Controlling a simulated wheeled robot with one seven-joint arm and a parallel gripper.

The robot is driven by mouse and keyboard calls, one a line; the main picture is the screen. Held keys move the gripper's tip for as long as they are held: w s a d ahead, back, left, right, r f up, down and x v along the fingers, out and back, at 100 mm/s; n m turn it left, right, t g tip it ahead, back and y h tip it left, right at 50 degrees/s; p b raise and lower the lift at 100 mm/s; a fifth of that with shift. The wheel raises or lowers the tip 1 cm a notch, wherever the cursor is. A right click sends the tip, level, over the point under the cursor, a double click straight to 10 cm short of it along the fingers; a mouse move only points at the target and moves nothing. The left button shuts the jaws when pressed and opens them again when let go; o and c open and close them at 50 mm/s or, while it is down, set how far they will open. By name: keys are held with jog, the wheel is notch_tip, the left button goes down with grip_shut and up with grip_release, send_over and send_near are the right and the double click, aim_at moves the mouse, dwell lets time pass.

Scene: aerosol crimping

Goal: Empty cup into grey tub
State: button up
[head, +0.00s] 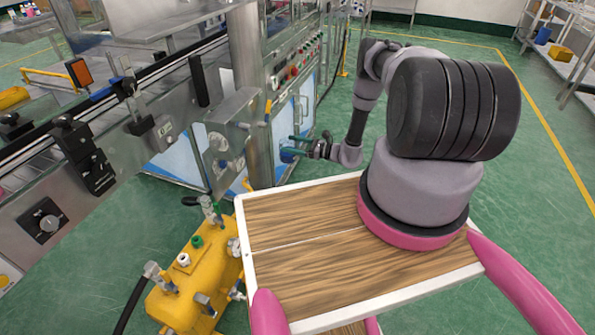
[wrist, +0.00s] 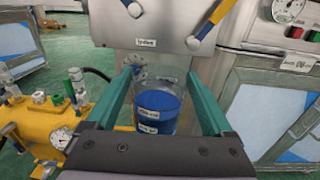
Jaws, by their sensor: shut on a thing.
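My gripper (head: 297,146) is at the end of my outstretched arm, in front of the steel machine. In the wrist view, its two green fingers (wrist: 160,76) are shut on a cup (wrist: 158,110). The cup has a clear upper wall and blue inside, with small white labels. It looks roughly upright. In the head view, the cup (head: 289,155) is a small blue shape at the fingers, partly hidden by them. I cannot make out a grey tub in either view.
A steel machine (head: 222,130) with gauges and levers stands close beyond the gripper. A yellow unit (head: 190,285) with valves stands on the floor at lower left. My wood-topped tray is in front. Green floor is open to the right (head: 545,170).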

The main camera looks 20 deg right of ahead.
jog(key=s+a+f+n+g+h, duration=0.1)
jog(key=s+f+n+g+h, duration=0.1)
jog(key=f, duration=0.4)
jog(key=s+f+n+g+h, duration=0.2)
jog(key=s+f+n+h, duration=0.1)
jog(key=f+h, duration=0.4)
jog(key=shift+s+a+f+n+g+h, duration=0.2)
jog(key=shift+s+a+n+g+h, duration=0.15)
jog(key=shift+n, duration=0.45)
jog(key=shift+a+f+n+h, duration=0.3)
jog(key=shift+a+f+h, duration=0.2)
jog(key=shift+f+h, duration=0.5)
jog(key=shift+a+f+n+h, duration=0.3)
jog(key=shift+a+f+h, duration=0.25)
jog(key=shift+h, duration=0.8)
jog(key=shift+a+f+h, duration=0.1)
jog(key=shift+a+h, duration=0.25)
jog(key=shift+h, duration=0.65)
